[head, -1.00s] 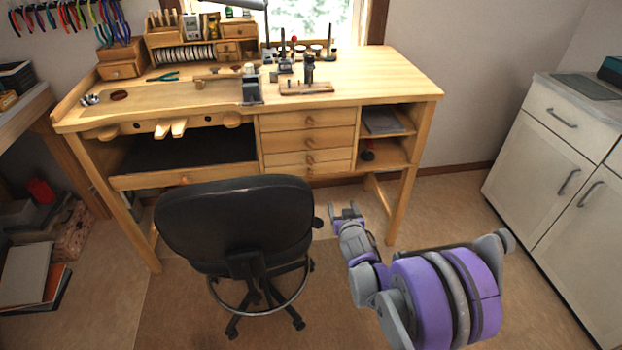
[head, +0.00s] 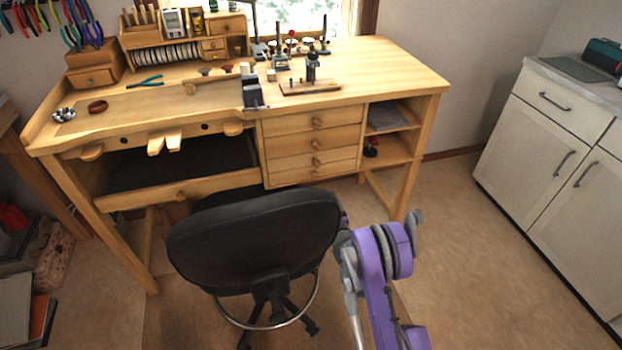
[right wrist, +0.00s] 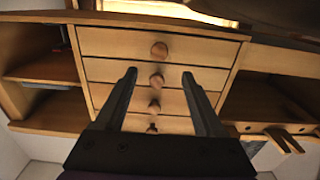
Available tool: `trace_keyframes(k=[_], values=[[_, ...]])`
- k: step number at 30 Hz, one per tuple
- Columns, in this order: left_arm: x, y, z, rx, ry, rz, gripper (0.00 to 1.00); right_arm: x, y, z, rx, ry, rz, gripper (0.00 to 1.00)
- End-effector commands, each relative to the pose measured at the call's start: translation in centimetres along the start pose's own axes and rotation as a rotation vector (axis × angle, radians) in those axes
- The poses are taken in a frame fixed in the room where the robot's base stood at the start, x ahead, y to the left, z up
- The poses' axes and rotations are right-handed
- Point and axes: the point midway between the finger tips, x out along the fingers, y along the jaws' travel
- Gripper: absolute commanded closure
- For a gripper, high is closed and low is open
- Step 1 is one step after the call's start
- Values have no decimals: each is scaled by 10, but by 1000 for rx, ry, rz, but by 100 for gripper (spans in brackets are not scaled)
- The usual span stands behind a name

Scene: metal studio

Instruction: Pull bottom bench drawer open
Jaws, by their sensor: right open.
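The wooden bench (head: 400,75) has a stack of several drawers right of its middle, all shut. The bottom drawer (head: 290,180) has a round wooden knob and sits just above the chair back. The right wrist view is upside down, so the bottom drawer (right wrist: 205,46) is uppermost there, with its knob (right wrist: 160,50) near the middle. My right gripper (right wrist: 159,74) is open and empty, its fingers pointing at the drawer fronts. Its tips appear either side of the second-lowest knob (right wrist: 157,80); contact cannot be told. The chair hides this gripper in the head view. My left gripper is out of view.
A black chair (head: 255,235) stands close in front of the bench, left of my right arm. Open shelves (head: 390,147) are right of the drawers. A white cabinet (head: 540,150) stands at the right. The floor between cabinet and bench is clear.

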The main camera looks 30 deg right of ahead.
Motion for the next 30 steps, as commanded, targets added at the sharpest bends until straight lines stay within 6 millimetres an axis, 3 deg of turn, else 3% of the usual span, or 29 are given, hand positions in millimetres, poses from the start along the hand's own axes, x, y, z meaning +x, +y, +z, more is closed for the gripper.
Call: trace_keyframes(k=[15, 21, 29, 30], values=[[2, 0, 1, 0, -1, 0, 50, 88, -1, 1, 0, -1, -1, 29], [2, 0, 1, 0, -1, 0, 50, 100, -1, 0, 0, -1, 0, 29], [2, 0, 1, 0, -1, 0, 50, 101, -1, 0, 0, -1, 0, 29], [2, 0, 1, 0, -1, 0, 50, 101, -1, 0, 0, -1, 0, 36]])
